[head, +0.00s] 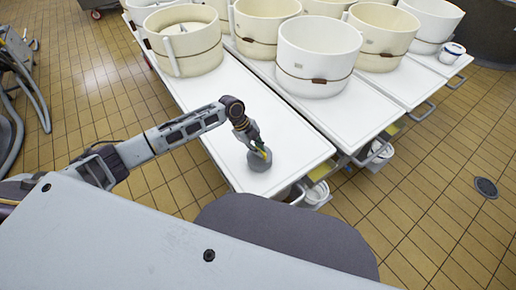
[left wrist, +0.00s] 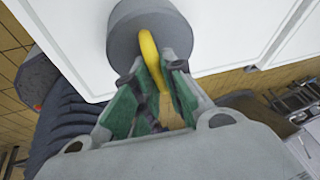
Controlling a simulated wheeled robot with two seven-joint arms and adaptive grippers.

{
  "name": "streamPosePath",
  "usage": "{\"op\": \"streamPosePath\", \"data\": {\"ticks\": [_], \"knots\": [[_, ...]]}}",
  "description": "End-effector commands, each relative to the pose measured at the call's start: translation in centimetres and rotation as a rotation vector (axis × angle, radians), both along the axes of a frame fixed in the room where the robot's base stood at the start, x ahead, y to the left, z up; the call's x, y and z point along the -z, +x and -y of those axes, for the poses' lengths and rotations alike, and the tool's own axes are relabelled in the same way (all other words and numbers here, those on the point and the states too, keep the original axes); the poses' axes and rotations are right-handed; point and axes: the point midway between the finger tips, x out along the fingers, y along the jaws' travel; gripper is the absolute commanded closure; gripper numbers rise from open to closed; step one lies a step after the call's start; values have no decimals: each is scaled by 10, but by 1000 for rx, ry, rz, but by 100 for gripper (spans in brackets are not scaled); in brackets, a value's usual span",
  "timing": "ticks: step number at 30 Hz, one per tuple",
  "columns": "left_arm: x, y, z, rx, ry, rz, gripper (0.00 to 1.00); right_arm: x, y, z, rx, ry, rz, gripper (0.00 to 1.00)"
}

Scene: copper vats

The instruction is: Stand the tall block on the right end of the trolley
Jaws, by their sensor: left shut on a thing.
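No tall block can be made out. My left gripper (head: 258,147) is over the near end of a white trolley (head: 225,105). It is shut on the yellow handle (left wrist: 149,50) of a grey round piece (head: 260,162), and the fingers stand on either side of the handle. In the left wrist view the grey piece (left wrist: 121,38) lies just beyond the fingertips, over the white top. It looks low, at or close to the top; contact is hard to tell. My right gripper does not show.
Several cream and white vats, such as a white one (head: 318,55), stand on the adjoining trolleys. The trolley top around the grey piece is clear. A drain (head: 486,187) lies in the tiled floor.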

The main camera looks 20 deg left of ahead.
Motion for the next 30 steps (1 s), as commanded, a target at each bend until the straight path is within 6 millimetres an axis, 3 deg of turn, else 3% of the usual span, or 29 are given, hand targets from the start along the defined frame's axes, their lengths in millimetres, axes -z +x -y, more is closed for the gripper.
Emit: {"op": "streamPosePath", "data": {"ticks": [30], "knots": [[4,2,1,0,-3,5,100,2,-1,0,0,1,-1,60]]}}
